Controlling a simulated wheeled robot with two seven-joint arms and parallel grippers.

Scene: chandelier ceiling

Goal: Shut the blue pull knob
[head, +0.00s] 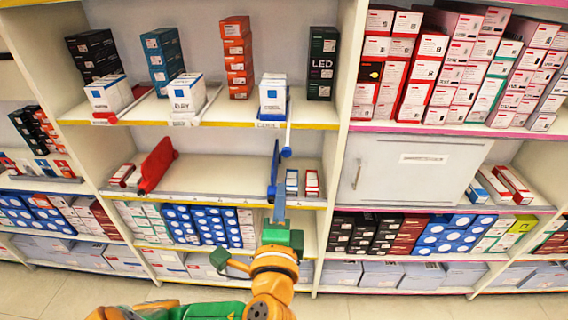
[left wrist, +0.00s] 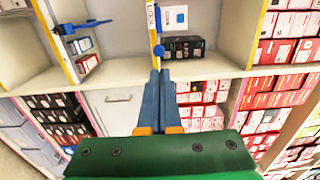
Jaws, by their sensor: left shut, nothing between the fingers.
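The blue pull knob (head: 286,152) hangs at the front end of a thin white strip (head: 289,130) that sticks out from the upper shelf, below a white-and-blue box. In the left wrist view the blue knob (left wrist: 159,50) lies just beyond my fingertips, with a small apparent gap. My left gripper (head: 279,198) points up toward the knob from below, its blue-grey fingers together and empty; it also shows in the left wrist view (left wrist: 160,74). I cannot tell whether the fingertips touch the knob. My right gripper is in neither view.
A blue divider (head: 274,165) stands on the middle shelf close to my fingers, and a red divider (head: 155,164) stands farther left. A grey cabinet door (head: 415,172) is on the right. Boxes fill the lower shelves. The middle shelf between the dividers is clear.

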